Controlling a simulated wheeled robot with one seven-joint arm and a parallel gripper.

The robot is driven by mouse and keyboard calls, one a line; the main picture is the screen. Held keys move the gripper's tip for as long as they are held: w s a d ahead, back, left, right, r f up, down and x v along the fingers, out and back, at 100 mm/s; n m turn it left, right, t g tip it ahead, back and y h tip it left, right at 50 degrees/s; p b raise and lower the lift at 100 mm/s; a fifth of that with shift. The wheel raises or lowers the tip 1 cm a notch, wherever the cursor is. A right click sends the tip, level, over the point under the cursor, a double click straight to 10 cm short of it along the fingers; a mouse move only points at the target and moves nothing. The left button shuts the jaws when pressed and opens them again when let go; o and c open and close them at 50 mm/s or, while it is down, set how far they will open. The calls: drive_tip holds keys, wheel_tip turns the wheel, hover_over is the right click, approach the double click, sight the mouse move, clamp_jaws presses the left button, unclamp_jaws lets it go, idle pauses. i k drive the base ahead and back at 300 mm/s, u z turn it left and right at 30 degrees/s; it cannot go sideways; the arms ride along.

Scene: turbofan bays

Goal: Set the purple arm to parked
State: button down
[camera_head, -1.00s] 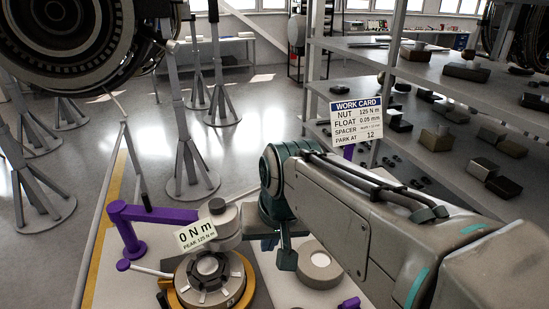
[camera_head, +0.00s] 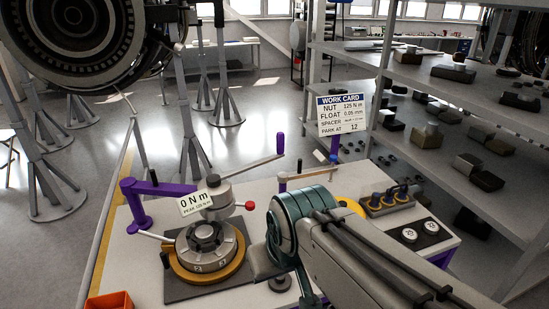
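The purple arm (camera_head: 160,187) stands on a purple post at the left of the bench. It reaches right, level, to a grey cylindrical head (camera_head: 219,203) over the round fixture. The fixture (camera_head: 208,250) has a dark toothed ring with numbered marks and a yellow base. A tag (camera_head: 198,201) there reads 0 N m, with smaller peak text. The work card (camera_head: 342,115) reads nut 125 N m, float 0.05 mm, park at 12; its spacer line is illegible. My arm's teal joint is right of the fixture, apart in the picture; my gripper's fingers are not visible.
A crank bar with a purple grip (camera_head: 281,143) extends right and back from the head. A red knob (camera_head: 250,206) sits nearby. A tool block (camera_head: 388,200) and two dials (camera_head: 420,233) are at the right. An orange bin (camera_head: 108,302) is front left. Shelves stand beyond.

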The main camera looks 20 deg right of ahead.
sight(193, 198)
drive_tip(key=u, duration=1.4)
drive_tip(key=k, duration=0.85)
drive_tip(key=z, duration=1.55)
drive_tip(key=i, duration=1)
drive_tip(key=u, duration=0.05)
